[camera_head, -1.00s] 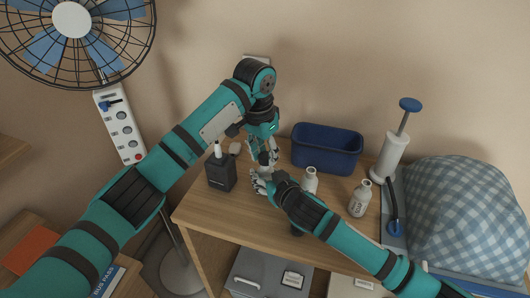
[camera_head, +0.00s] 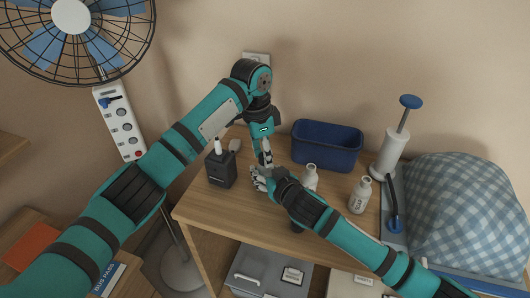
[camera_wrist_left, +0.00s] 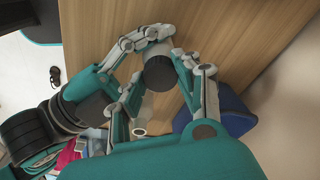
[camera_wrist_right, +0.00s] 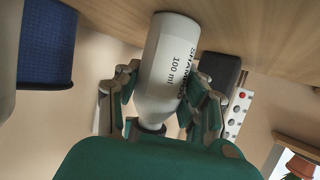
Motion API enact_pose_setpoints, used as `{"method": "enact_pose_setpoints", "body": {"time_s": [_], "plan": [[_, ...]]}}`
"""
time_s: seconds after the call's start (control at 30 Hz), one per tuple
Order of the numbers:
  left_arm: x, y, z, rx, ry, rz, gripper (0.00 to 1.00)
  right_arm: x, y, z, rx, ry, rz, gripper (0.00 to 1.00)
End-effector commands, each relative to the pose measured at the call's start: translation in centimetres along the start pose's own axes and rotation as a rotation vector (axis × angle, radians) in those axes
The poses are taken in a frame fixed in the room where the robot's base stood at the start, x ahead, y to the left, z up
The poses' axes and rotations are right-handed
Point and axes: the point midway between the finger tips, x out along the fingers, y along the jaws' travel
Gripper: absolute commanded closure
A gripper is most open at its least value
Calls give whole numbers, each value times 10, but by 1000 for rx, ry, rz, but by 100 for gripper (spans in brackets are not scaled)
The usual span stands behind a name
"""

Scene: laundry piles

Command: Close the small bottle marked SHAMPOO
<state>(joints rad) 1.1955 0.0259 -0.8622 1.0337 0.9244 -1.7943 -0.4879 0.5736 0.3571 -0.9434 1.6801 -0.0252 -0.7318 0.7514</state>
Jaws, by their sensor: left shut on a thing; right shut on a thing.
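The small white bottle marked SHAMPOO, 100 ml, (camera_wrist_right: 172,58) is between the fingers of my right gripper (camera_wrist_right: 155,92), which is shut on it. In the head view my right gripper (camera_head: 260,180) is low over the table, just below my left gripper (camera_head: 266,158). In the left wrist view my left gripper (camera_wrist_left: 158,62) is shut on a dark grey round cap (camera_wrist_left: 160,75). The cap is at the bottle's top end, with white bottle body (camera_wrist_left: 157,46) showing behind it. The fingers hide the join, so I cannot tell whether the cap is seated.
Two other open white bottles, one nearer (camera_head: 310,178) and one further right (camera_head: 360,197), stand on the wooden table (camera_head: 215,218). A blue bin (camera_head: 327,146) is behind them. A black box (camera_head: 221,171) is left of my grippers. A white pump (camera_head: 390,155) stands at right.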

Motion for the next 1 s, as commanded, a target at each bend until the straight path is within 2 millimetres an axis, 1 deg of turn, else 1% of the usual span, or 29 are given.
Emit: {"method": "enact_pose_setpoints", "body": {"time_s": [0.1, 0.57, 0.8, 0.9, 1.0], "plan": [[0, -1, 0, 266, -4, 32, 78, 0, 0, 1, 0, -2, 1, 100], [0, -2, -2, 1301, -12, 156, 78, 0, 1, 1, 0, -3, 2, 100], [1, -2, -2, 1853, -18, 222, 78, 0, 1, 1, 0, -3, 2, 100], [1, -2, -2, 2056, -20, 246, 78, 0, 1, 1, 0, -3, 2, 100], [1, -2, -2, 2207, -20, 263, 78, 0, 1, 1, 0, -3, 2, 100]]}}
